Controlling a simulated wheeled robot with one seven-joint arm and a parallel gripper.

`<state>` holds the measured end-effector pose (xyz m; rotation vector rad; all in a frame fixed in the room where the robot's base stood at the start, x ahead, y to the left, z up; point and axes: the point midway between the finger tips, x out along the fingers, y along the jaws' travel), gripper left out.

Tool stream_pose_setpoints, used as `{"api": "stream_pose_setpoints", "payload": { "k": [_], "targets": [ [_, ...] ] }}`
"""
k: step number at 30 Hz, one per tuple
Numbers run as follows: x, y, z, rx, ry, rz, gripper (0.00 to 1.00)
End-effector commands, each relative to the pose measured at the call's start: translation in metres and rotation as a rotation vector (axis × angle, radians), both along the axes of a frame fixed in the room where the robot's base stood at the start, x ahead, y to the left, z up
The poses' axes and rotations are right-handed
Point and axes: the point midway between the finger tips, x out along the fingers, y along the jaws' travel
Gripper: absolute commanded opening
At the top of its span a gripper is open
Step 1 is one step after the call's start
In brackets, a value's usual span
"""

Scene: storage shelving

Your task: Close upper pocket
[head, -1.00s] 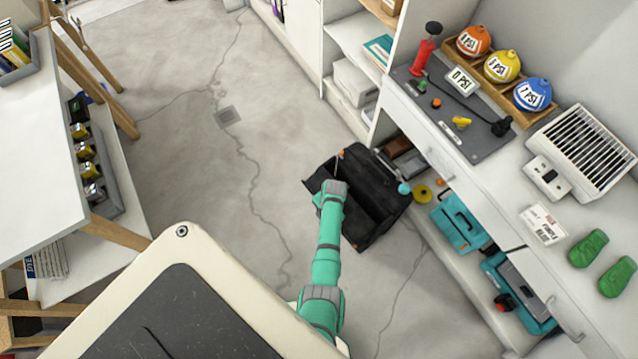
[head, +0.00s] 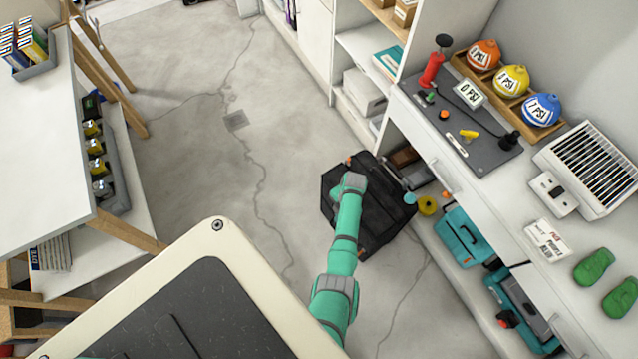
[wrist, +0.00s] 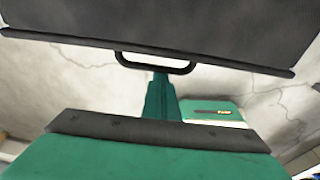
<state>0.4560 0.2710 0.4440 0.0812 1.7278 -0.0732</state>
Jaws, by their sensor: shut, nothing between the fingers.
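A black case with pockets (head: 385,205) lies on the floor beside the shelving in the head view. Its top looks mostly covered by a dark flap; I cannot make out the separate pockets. My gripper (head: 350,184) is over the case's left part, at the end of my green arm. Its fingers are hard to make out from above, but it looks shut and empty. Whether it touches the flap is not clear. In the wrist view, a broad dark panel (wrist: 160,28) with a black loop handle (wrist: 155,65) fills the top, probably part of the case.
A shelf unit with a white counter (head: 470,185) stands right of the case. A yellow roll (head: 427,206) and a teal toolbox (head: 462,238) lie on its low shelf. A white table (head: 45,150) stands at the left. The concrete floor between is clear.

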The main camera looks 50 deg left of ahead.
Motion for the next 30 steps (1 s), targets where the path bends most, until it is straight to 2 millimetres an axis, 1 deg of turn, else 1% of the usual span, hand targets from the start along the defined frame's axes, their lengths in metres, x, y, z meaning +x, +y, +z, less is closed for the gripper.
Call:
{"api": "stream_pose_setpoints", "payload": {
  "k": [1, 3, 20, 24, 30],
  "targets": [
    [0.011, -0.001, 0.002, 0.003, -0.021, -0.006, 0.0],
    [0.012, -0.002, 0.002, 0.002, -0.022, -0.006, 0.0],
    [0.012, -0.003, 0.001, 0.001, -0.021, -0.008, 0.0],
    [0.005, -0.002, 0.003, 0.002, -0.02, -0.009, 0.0],
    [-0.019, 0.0, 0.01, 0.005, -0.016, -0.012, 0.0]
  ]
}}
